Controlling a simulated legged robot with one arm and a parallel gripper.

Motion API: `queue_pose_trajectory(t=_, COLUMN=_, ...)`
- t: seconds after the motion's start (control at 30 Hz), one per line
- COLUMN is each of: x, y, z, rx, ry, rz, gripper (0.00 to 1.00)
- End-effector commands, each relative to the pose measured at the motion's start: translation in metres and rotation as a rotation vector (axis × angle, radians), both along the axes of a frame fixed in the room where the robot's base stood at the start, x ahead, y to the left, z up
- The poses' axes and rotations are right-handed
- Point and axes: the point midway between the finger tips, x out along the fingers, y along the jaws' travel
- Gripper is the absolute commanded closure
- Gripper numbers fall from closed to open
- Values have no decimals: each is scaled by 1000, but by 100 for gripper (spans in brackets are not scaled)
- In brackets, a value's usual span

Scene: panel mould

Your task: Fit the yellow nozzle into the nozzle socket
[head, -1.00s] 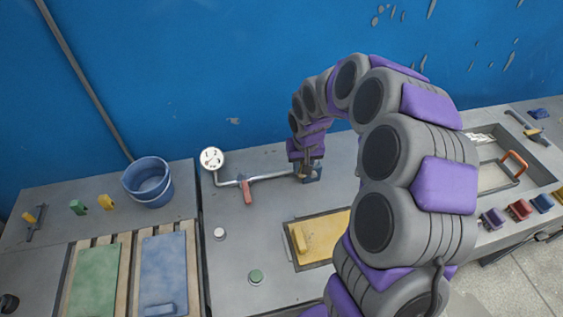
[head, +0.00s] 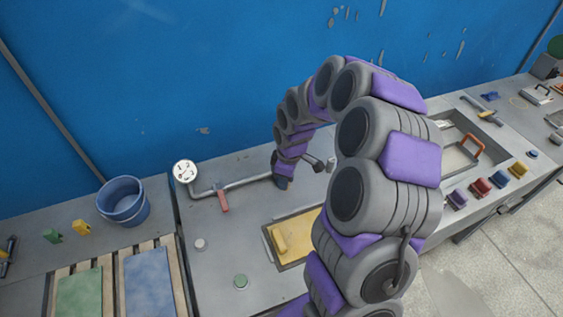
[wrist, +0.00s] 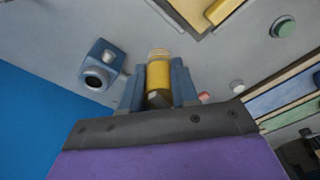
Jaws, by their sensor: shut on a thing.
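In the wrist view the yellow nozzle (wrist: 158,76) is held between the two blue-grey fingers of my gripper (wrist: 158,84), its pale ringed end outward. A blue block with a dark round opening (wrist: 97,75), which looks like the nozzle socket, is to the left of the fingers, apart from the nozzle. My gripper's fingers and the nozzle cannot be made out clearly there.
A pipe (head: 240,186) with a red handle (head: 223,202) and a gauge (head: 186,172) runs along the bench to the block. A yellow panel mould (head: 297,226) lies in front. A blue bucket (head: 123,200) stands left. The blue wall (head: 140,90) rises close behind.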

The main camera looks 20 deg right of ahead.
Motion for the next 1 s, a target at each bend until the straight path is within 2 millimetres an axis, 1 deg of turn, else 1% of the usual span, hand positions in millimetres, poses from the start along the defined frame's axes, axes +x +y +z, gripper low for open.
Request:
queue_pose_trajectory(t=0.1, x=-7, y=-9, z=0, rx=6, ry=-2, rz=101, gripper=100)
queue_pose_trajectory(t=0.2, x=-12, y=-14, z=-1, rx=11, ry=-4, rz=179, gripper=100)
queue_pose_trajectory(t=0.47, x=-17, y=-21, z=-4, rx=16, ry=-9, rz=284, gripper=100)
queue_pose_trajectory(t=0.57, x=-9, y=-22, z=-5, rx=16, ry=-12, rz=292, gripper=100)
queue_pose_trajectory(t=0.67, x=5, y=-24, z=-7, rx=16, ry=-9, rz=293, gripper=100)
queue_pose_trajectory(t=0.73, x=18, y=-26, z=-8, rx=15, ry=-10, rz=292, gripper=100)
queue_pose_trajectory(t=1.0, x=59, y=-32, z=-12, rx=14, ry=-11, rz=290, gripper=100)
